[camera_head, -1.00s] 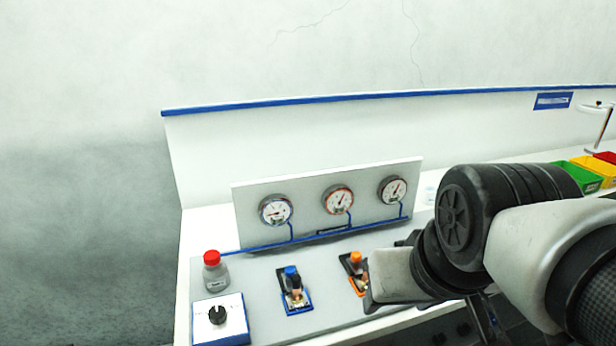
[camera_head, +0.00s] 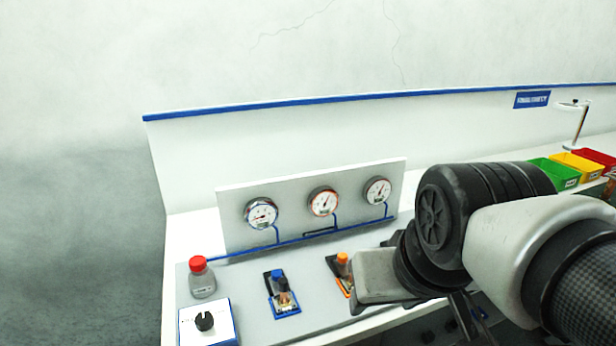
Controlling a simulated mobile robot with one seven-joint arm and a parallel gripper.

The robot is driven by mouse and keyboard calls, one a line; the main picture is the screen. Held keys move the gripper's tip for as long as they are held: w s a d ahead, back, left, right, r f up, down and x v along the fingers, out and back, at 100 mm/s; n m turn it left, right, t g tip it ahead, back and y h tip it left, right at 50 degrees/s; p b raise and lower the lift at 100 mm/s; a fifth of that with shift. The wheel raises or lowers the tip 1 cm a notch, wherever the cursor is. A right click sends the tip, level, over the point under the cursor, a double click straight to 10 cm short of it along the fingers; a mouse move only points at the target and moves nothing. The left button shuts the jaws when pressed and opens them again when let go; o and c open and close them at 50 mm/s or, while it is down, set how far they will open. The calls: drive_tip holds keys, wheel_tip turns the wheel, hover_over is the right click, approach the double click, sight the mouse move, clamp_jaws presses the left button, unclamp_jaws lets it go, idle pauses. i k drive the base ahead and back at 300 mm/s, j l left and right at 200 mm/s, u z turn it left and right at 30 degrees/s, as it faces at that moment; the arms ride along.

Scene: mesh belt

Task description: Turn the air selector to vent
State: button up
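A round black knob (camera_head: 205,321) sits on a white box with blue edges (camera_head: 222,336) at the lower left of the bench panel. I cannot read any markings around it. A blue-capped valve (camera_head: 283,294) on a blue-edged base and an orange-capped valve (camera_head: 343,270) stand to its right. My arm comes in from the right. The pale grey block at its end, which seems to be my gripper (camera_head: 385,283), partly covers the orange valve's base. It is well to the right of the knob. Its fingers cannot be made out.
Three dial gauges stand on an upright board (camera_head: 232,231) behind the valves, with blue piping below. A red-capped bottle (camera_head: 202,278) stands just behind the knob box. Green, yellow and red bins (camera_head: 553,173) are at the far right.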

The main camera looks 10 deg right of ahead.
sight(204, 321)
drive_tip(key=j+u, duration=0.1)
drive_tip(key=u, duration=0.25)
drive_tip(key=i+j+u, duration=0.1)
drive_tip(key=u, duration=0.2)
drive_tip(key=j+u, duration=0.1)
drive_tip(key=u, duration=0.25)
drive_tip(key=i+l+u, duration=0.1)
drive_tip(key=i, duration=0.1)
